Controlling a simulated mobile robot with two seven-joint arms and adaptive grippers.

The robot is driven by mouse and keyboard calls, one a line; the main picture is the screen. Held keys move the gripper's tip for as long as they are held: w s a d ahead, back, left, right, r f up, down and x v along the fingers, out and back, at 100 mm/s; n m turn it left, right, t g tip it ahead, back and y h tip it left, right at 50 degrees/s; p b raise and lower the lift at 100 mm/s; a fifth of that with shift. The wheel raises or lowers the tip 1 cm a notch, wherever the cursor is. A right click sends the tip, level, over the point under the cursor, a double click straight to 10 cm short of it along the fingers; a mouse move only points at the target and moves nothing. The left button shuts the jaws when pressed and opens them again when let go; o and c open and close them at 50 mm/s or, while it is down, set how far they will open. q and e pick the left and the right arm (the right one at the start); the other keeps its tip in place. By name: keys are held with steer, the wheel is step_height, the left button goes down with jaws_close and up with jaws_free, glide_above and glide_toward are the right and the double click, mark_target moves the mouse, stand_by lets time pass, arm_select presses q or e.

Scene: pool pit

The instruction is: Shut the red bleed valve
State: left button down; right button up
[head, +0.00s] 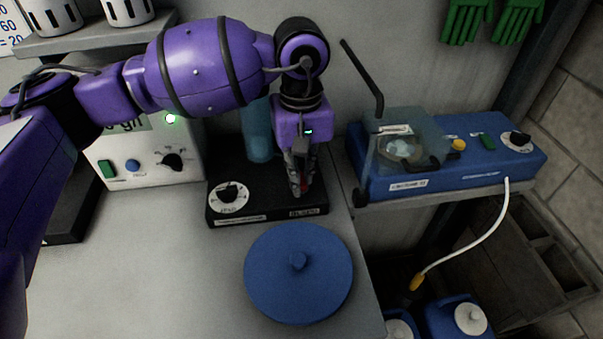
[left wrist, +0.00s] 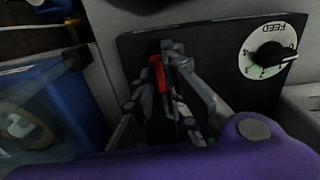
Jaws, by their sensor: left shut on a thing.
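The red bleed valve (left wrist: 157,72) shows as a small red lever in the left wrist view, at the right front part of a black unit (head: 225,211). My left gripper (head: 300,190) points down over this unit and is shut on the red lever. In the left wrist view its grey fingers (left wrist: 170,52) close together beside and around the lever. The fingers hide most of the valve, and in the head view only a sliver of red shows between them. My right gripper is in neither view.
A white FEED dial with a black knob (left wrist: 271,54) is on the same unit. A clear blue cylinder (head: 257,135) stands behind it. A round blue lid (head: 299,275) lies in front. A blue machine (head: 480,166) stands to the right. The bench's left front is clear.

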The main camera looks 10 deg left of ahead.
arm_select(q)
steer(key=shift+r+m, duration=0.1)
steer(key=shift+m, duration=0.4)
steer(key=c, duration=1.8)
jaws_free()
steer(key=shift+o, duration=0.2)
step_height(320, 180, up, 12)
